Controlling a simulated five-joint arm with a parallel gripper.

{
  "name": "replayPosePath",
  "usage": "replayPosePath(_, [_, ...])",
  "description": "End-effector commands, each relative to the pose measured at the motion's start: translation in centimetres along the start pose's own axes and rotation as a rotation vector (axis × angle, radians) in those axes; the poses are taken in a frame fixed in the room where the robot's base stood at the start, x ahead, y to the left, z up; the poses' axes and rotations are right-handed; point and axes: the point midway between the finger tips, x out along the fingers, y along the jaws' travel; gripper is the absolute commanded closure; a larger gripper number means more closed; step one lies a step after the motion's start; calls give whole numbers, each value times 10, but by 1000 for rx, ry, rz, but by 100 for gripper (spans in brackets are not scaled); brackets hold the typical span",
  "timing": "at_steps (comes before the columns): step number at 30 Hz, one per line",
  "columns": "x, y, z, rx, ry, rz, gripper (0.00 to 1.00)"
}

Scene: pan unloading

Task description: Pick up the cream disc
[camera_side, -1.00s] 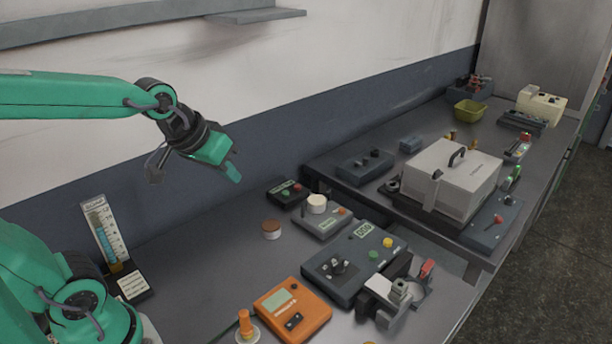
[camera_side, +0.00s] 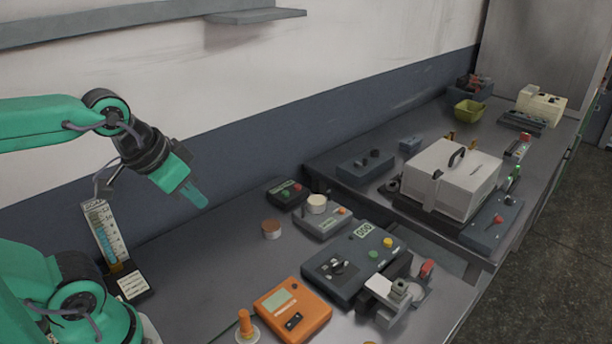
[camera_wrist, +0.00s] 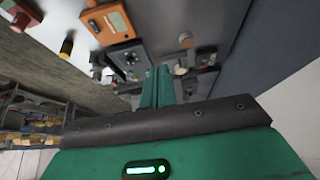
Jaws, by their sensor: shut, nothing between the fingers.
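The cream disc (camera_side: 317,203) sits on top of a small grey device at the back middle of the near bench. A brown-topped disc (camera_side: 271,229) lies on the bench to its left. My gripper (camera_side: 197,198) is shut and empty, in the air to the left of both discs and angled downward. In the wrist view my gripper's green fingers (camera_wrist: 164,72) are together. A pale round shape beside the fingertips there may be the cream disc (camera_wrist: 180,70), small and partly unclear.
An orange meter (camera_side: 292,309) and a dark control box (camera_side: 355,268) stand at the front. A small box with red and green buttons (camera_side: 287,192) is behind the cream disc. A gauge stand (camera_side: 108,235) is at the left. The bench between gauge and discs is clear.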

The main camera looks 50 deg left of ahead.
Motion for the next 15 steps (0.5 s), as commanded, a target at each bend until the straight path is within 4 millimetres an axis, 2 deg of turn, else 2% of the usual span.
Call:
replayPosePath(4, [0,0,0,-1,0,0,100])
replayPosePath(5, [0,0,0,-1,0,0,96])
replayPosePath(15, [0,0,0,-1,1,0,30])
